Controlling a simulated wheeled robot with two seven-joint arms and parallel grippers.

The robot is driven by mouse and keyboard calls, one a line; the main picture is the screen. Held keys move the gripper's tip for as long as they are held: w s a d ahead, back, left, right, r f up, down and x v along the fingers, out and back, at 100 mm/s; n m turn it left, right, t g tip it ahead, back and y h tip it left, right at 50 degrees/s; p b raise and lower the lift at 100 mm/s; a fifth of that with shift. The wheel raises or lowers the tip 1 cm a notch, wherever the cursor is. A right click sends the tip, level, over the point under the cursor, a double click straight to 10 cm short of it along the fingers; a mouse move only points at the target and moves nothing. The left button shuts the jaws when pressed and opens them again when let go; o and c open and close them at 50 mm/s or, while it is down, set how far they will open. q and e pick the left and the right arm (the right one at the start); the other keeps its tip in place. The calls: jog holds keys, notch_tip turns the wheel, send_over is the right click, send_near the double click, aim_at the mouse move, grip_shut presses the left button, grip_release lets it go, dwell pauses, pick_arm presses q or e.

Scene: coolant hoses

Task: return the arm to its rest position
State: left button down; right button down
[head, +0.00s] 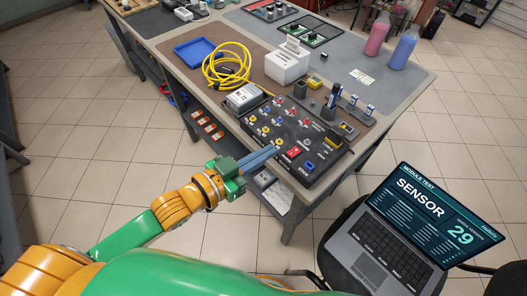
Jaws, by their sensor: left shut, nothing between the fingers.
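My left arm, orange and green, comes in from the lower left. My left gripper (272,152) has blue-grey fingers that are shut with nothing between them. The fingertips point right, over or beside the near left edge of a black panel (318,172) with colored knobs and connectors. I cannot tell whether they touch it. My right gripper is not in view.
The workbench (400,107) holds a yellow hose coil (216,68), a blue tray (193,51), a white device (288,65) and two bottles (403,48). A laptop (410,230) sits on a chair at lower right. Tiled floor (70,110) is clear on the left.

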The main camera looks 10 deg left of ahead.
pick_arm(q)
jog(key=shift+s+r, duration=0.1)
jog(key=shift+s, duration=0.05)
jog(key=w+a+f+n+g+y, duration=0.1)
jog(key=a+f+n+y, duration=0.2)
jog(key=f, duration=0.5)
jog(key=w+a+f+y, duration=0.1)
jog(key=a+f+y, duration=0.1)
jog(key=a+f, duration=0.5)
jog(key=s+a+f+n+g+y, duration=0.15)
jog(key=s+f, duration=0.25)
jog(key=f, duration=0.4)
jog(key=s+a+f+g+y, duration=0.2)
jog(key=s+f+g, duration=0.15)
jog(key=f, duration=0.45)
jog(key=s+d+f+g, duration=0.1)
jog(key=s+f+g, duration=0.2)
jog(key=s, duration=0.8)
jog(key=s+f+g, duration=0.2)
jog(key=s+f, duration=0.6)
jog(key=s, duration=0.4)
jog(key=shift+d+f+g+y, duration=0.2)
jog(key=shift+d+g+y, duration=0.15)
jog(key=shift+g, duration=0.05)
